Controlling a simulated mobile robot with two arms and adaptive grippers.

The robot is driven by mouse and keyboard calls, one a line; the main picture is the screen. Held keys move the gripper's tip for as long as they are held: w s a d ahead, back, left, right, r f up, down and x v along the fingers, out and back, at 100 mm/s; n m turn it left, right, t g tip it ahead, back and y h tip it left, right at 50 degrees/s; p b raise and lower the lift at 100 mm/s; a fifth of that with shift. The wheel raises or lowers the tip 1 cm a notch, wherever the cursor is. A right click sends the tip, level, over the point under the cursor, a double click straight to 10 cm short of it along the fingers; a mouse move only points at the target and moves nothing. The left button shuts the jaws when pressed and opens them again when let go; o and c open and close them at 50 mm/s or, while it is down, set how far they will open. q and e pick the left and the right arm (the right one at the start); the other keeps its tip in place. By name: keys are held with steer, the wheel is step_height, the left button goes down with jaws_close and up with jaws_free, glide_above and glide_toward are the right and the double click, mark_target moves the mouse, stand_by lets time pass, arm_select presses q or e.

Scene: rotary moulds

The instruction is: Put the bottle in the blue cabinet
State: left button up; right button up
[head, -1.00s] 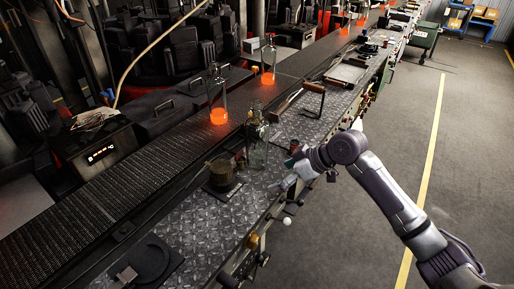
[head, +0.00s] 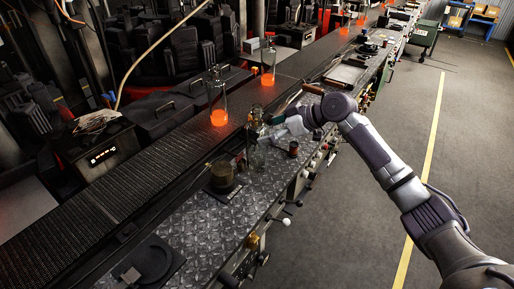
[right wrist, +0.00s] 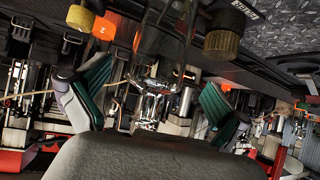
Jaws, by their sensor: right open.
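A clear glass bottle (head: 257,153) stands upright on the diamond-plate ledge beside the conveyor. My right gripper (head: 272,125) is at its upper part, coming from the right. In the right wrist view, which looks upside down, the bottle's neck (right wrist: 155,100) lies between my two green-padded fingers (right wrist: 150,100). The fingers are spread with gaps on both sides of the neck. A blue shelf unit (head: 471,19) with boxes, likely the blue cabinet, stands far off at the top right. My left gripper is not in view.
Two glass bottles with glowing orange bases (head: 218,117) (head: 268,78) stand on the dark conveyor (head: 130,180). A dark round pot (head: 222,178) and a small brown cylinder (head: 294,149) are near the clear bottle. Levers line the ledge's edge. The floor (head: 385,110) to the right is open.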

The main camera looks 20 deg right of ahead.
steer(key=p+x, duration=0.2)
steer(key=x, duration=0.2)
steer(key=shift+w+a+f, duration=0.15)
steer(key=shift+w, duration=0.1)
steer(key=shift+w+a+f, duration=0.1)
steer(key=shift+w+f, duration=0.05)
steer(key=shift+f, duration=0.05)
steer(key=c, duration=1.7)
steer(key=shift+r, duration=0.1)
steer(key=shift+c, duration=1)
steer(key=shift+r, duration=0.1)
